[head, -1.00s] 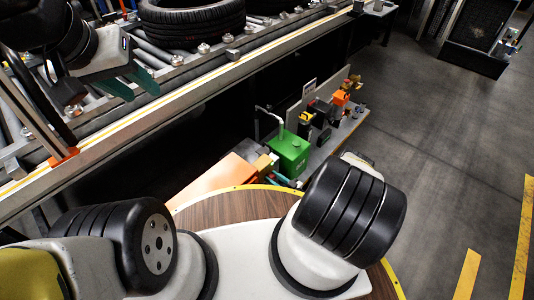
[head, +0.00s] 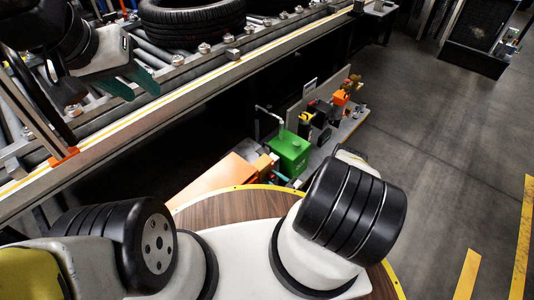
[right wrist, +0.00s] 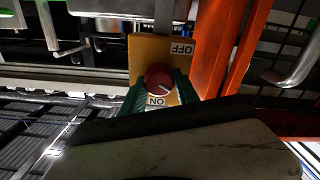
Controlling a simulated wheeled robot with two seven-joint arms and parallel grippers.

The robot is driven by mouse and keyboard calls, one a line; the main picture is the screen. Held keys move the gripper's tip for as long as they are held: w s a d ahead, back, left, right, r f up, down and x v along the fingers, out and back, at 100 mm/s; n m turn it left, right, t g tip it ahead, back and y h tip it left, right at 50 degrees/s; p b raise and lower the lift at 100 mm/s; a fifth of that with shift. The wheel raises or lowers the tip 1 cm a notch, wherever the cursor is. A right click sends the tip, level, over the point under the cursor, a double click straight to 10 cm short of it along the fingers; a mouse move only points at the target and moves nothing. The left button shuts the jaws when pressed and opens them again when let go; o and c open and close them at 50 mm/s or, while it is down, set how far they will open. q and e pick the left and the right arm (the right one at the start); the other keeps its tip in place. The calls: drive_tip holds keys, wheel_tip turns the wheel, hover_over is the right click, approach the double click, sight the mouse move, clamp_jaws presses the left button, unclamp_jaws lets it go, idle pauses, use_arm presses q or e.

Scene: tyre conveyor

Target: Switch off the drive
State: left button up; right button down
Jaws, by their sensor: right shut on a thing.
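A red round knob (right wrist: 159,79) sits on a yellow switch plate (right wrist: 147,52) in the right wrist view. The plate has an OFF label (right wrist: 182,48) at upper right and an ON label (right wrist: 156,100) below the knob, both upside down in the picture. A pale mark shows on the knob's right side. My right gripper (right wrist: 159,88) is shut on the knob, with a green finger at each side. In the head view the right gripper and switch are hidden. My left gripper (head: 105,92) is open and empty over the conveyor.
A black tyre (head: 192,22) lies on the conveyor rollers at the back. An orange post (right wrist: 236,45) stands close to the right of the switch. A green container (head: 290,150) and several small items stand on a low bench. Open floor lies to the right.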

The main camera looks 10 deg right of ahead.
drive_tip(key=n, duration=0.5)
drive_tip(key=shift+n, duration=0.3)
idle(0.4)
drive_tip(key=c, duration=0.9)
unclamp_jaws()
drive_tip(key=v, duration=0.8)
